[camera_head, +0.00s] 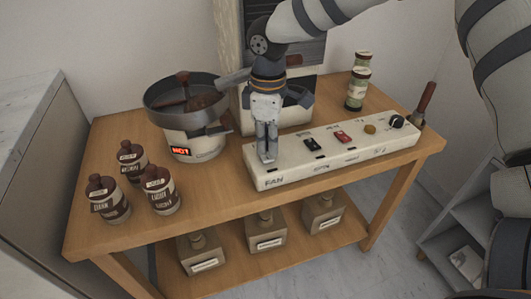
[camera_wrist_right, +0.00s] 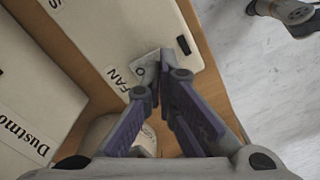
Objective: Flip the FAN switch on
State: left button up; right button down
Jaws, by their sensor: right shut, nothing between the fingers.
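The long white control panel (camera_head: 340,152) lies along the front right of the wooden table, with the FAN label (camera_head: 273,181) at its left end. My right gripper (camera_head: 267,157) points down at that end, fingers shut and empty. In the right wrist view the shut fingertips (camera_wrist_right: 164,70) are over the pale plate beside the FAN label (camera_wrist_right: 119,78). A round mark shows on one side of them and a short black bar (camera_wrist_right: 183,45) on the other. The fingers hide the switch itself; I cannot tell its position or whether they touch it. My left gripper is not in view.
Further right on the panel are a black switch (camera_head: 312,144), a red switch (camera_head: 342,136) and a black knob (camera_head: 397,121). A roaster pan (camera_head: 188,108) stands at the left, near brown bottles (camera_head: 160,190). Stacked tins (camera_head: 357,88) stand behind the panel.

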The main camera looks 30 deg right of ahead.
aim_at(267, 158)
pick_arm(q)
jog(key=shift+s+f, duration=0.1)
pick_arm(e)
jog(key=shift+f, duration=1.05)
jog(key=shift+r+p, duration=1.15)
jog(key=shift+r, duration=2.5)
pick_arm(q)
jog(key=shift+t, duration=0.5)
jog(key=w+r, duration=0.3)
pick_arm(e)
jog(key=shift+f, duration=0.1)
